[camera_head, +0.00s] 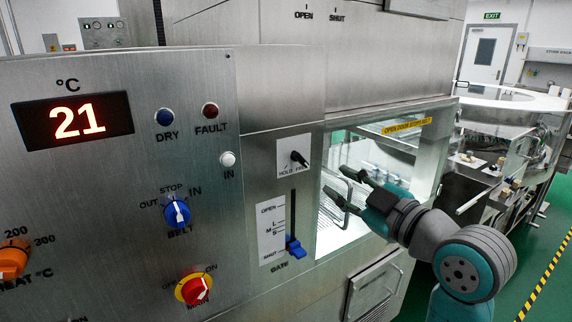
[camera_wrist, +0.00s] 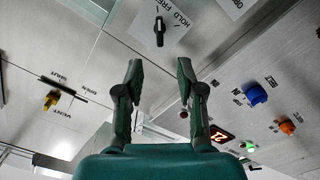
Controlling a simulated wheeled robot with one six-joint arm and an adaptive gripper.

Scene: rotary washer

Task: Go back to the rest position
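My gripper (camera_head: 335,182) is in front of the machine's lit window opening (camera_head: 420,160), at the right of the control panel. In the wrist view my gripper (camera_wrist: 160,62) has its two fingers spread apart with nothing between them. The fingers point toward the steel panel near the black HOLD/FREE switch (camera_wrist: 160,31). That switch also shows in the head view (camera_head: 299,158), up and left of the fingers. I cannot tell from the head view whether a fingertip touches the window or its handle.
The steel panel (camera_head: 110,200) carries a blue belt knob (camera_head: 177,212), a red and yellow main switch (camera_head: 194,289) and a blue gate lever (camera_head: 295,247) low on its slot. A display (camera_head: 73,120) reads 21. A round-topped machine (camera_head: 510,96) stands right; green floor (camera_head: 540,240) shows beside it.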

